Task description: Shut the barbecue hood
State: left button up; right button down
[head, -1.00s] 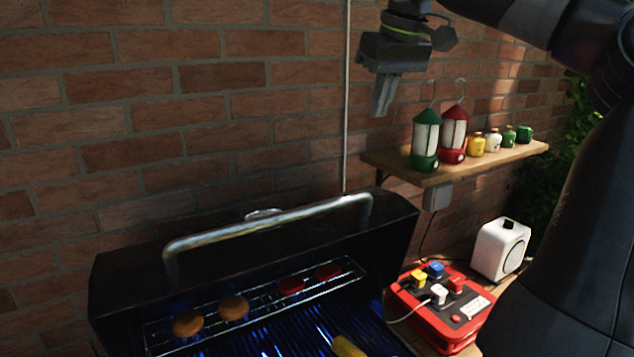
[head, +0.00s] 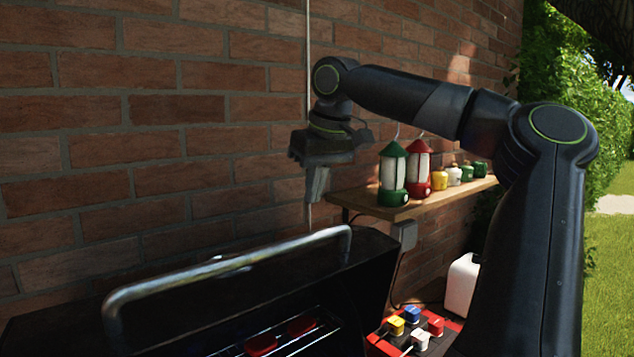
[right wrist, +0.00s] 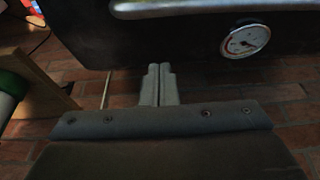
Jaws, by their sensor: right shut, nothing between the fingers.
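The black barbecue hood (head: 372,245) is open, tilted back toward the brick wall, in the head view. Its silver bar handle (head: 230,264) runs along the upper edge. My right gripper (head: 316,200) is shut and empty, with its fingers pointing down, above the hood's right end and near the wall. In the right wrist view the shut fingertips (right wrist: 160,72) show just below the hood's dark outer face (right wrist: 150,42), with its round gauge (right wrist: 243,41) and part of the handle (right wrist: 220,6). I cannot tell whether they touch. My left gripper is not in view.
A wooden shelf (head: 440,205) right of the gripper holds a green lantern (head: 392,175), a red lantern (head: 418,172) and several small jars. Red food (head: 262,344) lies on the rack under the hood. A red box with coloured plugs (head: 455,326) stands at the right.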

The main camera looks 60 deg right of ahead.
aim_at(322, 253)
jog(key=b+x, duration=0.1)
jog(key=x, duration=0.5)
jog(key=shift+s+a+r+b, duration=0.15)
jog(key=shift+s+a+b, duration=0.05)
jog(key=shift+s+b, duration=0.45)
jog(key=shift+s+a+r+b, duration=0.1)
jog(key=shift+s+a+b, duration=0.1)
jog(key=shift+s+b, duration=0.3)
jog(key=shift+s+a+r+b, duration=0.15)
jog(key=shift+s+b, duration=0.15)
jog(key=shift+s, duration=0.4)
jog(key=shift+s, duration=0.1)
jog(key=shift+f, duration=0.1)
